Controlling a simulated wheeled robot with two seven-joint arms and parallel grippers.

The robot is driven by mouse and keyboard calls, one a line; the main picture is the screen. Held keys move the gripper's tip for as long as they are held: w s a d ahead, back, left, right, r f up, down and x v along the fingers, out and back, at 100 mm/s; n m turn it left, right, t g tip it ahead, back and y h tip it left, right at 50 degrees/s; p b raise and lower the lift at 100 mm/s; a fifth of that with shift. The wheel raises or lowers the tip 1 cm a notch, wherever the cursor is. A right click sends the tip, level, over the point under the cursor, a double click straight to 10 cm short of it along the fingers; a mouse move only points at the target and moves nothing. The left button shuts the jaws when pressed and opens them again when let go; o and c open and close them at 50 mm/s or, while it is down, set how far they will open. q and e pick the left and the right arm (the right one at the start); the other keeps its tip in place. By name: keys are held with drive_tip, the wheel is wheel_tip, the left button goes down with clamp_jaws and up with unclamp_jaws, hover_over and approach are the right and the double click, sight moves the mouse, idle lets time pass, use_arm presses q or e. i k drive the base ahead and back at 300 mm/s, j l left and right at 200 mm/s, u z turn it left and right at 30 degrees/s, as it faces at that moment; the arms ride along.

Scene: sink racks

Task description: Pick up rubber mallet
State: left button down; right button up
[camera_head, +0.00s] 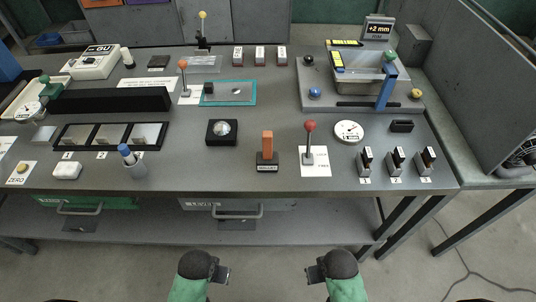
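I see nothing held in either one.
A red-knobbed lever (309,143) on a white sheet stands close right of the orange handle. A black box with a pale dome (222,131) is behind left. Small black switches (395,161) line the right front. Drawer handles protrude below the bench.

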sight(267, 159)
drive_tip(key=u, duration=1.1)
drive_tip(key=k+l+u, duration=0.1)
drive_tip(key=k+u, duration=0.2)
drive_tip(key=k, duration=0.3)
drive_tip(key=k+u, duration=0.25)
drive_tip(key=k, duration=0.35)
